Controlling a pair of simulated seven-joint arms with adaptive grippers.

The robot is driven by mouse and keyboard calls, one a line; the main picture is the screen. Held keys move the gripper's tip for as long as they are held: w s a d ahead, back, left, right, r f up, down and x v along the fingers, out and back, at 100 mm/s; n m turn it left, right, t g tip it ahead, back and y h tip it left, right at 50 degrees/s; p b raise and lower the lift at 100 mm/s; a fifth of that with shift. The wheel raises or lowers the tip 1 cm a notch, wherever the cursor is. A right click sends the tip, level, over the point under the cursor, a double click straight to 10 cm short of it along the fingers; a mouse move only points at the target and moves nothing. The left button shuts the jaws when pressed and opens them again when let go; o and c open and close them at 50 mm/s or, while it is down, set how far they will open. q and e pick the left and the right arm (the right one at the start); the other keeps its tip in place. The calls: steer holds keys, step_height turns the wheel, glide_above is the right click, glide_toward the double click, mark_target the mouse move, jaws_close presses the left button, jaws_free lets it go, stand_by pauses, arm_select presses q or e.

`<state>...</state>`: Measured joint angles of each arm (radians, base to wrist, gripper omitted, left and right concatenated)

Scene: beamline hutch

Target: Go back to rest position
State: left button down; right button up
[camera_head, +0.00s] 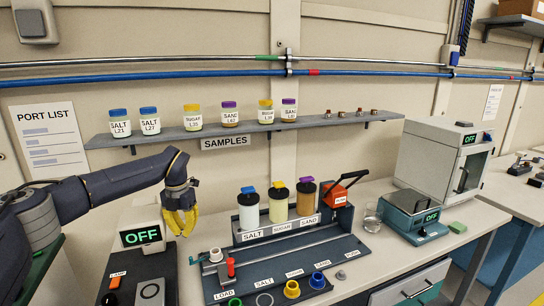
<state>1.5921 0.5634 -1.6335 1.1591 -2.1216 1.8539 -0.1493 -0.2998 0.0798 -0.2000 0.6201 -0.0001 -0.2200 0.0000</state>
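My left arm comes in from the left edge. Its gripper (181,224) has yellow fingers that point down, beside the white box with the "OFF" display and above the bench. The fingers look apart, with nothing seen between them. My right gripper is not in view.
A shelf (250,128) labelled SAMPLES holds several jars. A box with an "OFF" display (141,237) stands left.

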arm_select(q)
step_height(320, 180, down, 6)
steer(key=shift+f, duration=0.15)
stand_by(0.5)
steer(key=c, duration=2.1)
jaws_free()
jaws_close()
steer(key=shift+f, duration=1.45)
